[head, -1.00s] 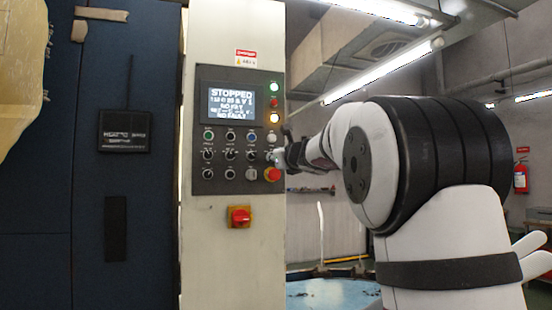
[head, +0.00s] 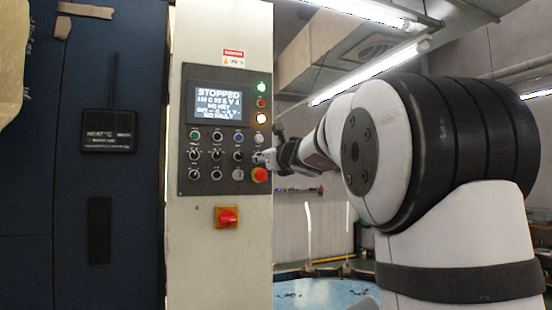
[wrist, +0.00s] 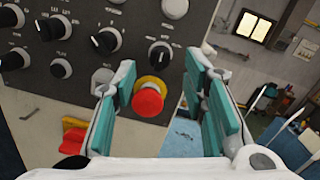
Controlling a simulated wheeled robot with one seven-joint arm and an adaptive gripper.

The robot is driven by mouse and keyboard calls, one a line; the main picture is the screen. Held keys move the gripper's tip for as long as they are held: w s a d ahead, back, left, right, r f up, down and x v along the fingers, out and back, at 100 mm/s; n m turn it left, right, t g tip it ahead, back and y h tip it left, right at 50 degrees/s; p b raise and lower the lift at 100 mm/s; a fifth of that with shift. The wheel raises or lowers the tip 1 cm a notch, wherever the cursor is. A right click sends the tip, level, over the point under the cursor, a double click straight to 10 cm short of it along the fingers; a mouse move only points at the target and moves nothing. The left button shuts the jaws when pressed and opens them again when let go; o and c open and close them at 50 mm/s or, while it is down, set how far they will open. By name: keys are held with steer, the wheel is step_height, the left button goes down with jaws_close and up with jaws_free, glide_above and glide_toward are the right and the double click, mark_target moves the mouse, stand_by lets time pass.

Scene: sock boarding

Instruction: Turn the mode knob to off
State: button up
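The dark control panel (head: 187,110) carries rows of black knobs, which also fill the upper left of the wrist view. Their labels are too small to read, so I cannot tell which is the mode knob. My gripper (head: 262,157) is at the panel's right edge, at the level of the lower knobs. In the wrist view my gripper (wrist: 160,70) is open, with teal pads apart. A black knob (wrist: 160,55) with a white mark shows between and just beyond the fingertips. I cannot tell whether they touch it.
A red emergency button (wrist: 148,101) with a yellow collar sits just below that knob, between the fingers in the picture. A red rotary switch (head: 228,217) is lower on the cabinet. The screen (head: 218,103) reads STOPPED. Open room lies right of the cabinet.

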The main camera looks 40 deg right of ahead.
steer(key=v, duration=0.9)
steer(key=s+a+f+n+g+y+p, duration=0.1)
steer(key=s+a+f+n+y, duration=0.15)
steer(key=a+n, duration=0.45)
steer(key=s+a+f+n+g+y+p, duration=0.25)
steer(key=a+n+y, duration=0.2)
steer(key=a, duration=0.45)
steer(key=s+a+f+n+g+y+p, duration=0.2)
steer(key=s+a+f+n+g, duration=0.2)
steer(key=s+a+f+n, duration=0.5)
steer(key=s+f+n+g+h+p, duration=0.1)
steer(key=s+f+n+g+h, duration=0.1)
steer(key=s+f+n, duration=0.4)
steer(key=s+f+n+g+h+p, duration=0.2)
steer(key=s+f+n+g, duration=0.2)
steer(key=s+n, duration=0.5)
steer(key=s+f, duration=0.2)
steer(key=s, duration=0.6)
steer(key=shift+f+g+h+p, duration=0.25)
steer(key=shift+g+h+p, duration=0.05)
steer(key=shift+g+h, duration=0.1)
steer(key=shift+d, duration=0.1)
